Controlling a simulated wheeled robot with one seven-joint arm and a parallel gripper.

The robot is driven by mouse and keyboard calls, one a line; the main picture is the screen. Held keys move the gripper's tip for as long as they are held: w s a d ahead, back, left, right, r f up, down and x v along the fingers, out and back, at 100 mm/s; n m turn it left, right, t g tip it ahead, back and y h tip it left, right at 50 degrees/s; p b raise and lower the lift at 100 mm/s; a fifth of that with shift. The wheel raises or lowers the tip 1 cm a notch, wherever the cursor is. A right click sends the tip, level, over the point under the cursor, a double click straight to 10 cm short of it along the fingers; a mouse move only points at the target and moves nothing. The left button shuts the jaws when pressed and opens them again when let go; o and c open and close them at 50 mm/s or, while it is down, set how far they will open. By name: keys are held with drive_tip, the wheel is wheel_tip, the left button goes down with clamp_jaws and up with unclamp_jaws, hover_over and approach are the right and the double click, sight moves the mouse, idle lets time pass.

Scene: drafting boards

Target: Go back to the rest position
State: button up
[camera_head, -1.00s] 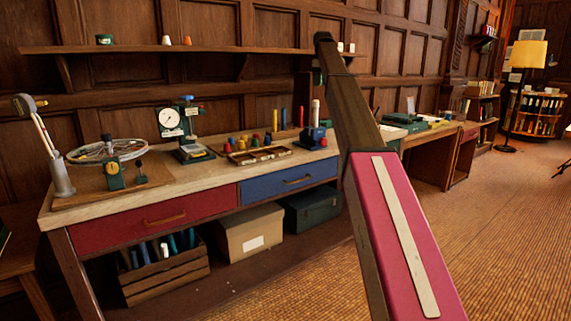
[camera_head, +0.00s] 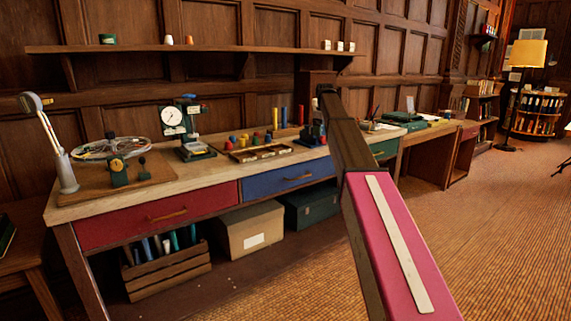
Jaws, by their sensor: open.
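My arm (camera_head: 350,150) rises from the bottom right of the head view, with a pink link (camera_head: 395,250) nearest and a dark brown link beyond it. The far end of the brown link stands in front of the bench's right part. My gripper cannot be made out; the end of the arm past the brown link is hidden or out of view.
A long workbench (camera_head: 150,190) with red and blue drawers carries a dial gauge stand (camera_head: 185,128), a wheel-like device (camera_head: 110,148) and a tray of small pieces (camera_head: 258,152). A crate (camera_head: 168,272) and boxes stand below. Open floor (camera_head: 510,220) lies right.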

drive_tip(key=s+d+f+m, duration=0.1)
drive_tip(key=s+f+m, duration=0.2)
drive_tip(key=s+f, duration=1.3)
drive_tip(key=s+d+f+m, duration=0.1)
drive_tip(key=s+f+m, duration=0.2)
drive_tip(key=s+f, duration=1.25)
drive_tip(key=s+f+m, duration=0.3)
drive_tip(key=s+f, duration=0.9)
drive_tip(key=shift+s+f, duration=0.35)
drive_tip(key=shift+f, duration=0.05)
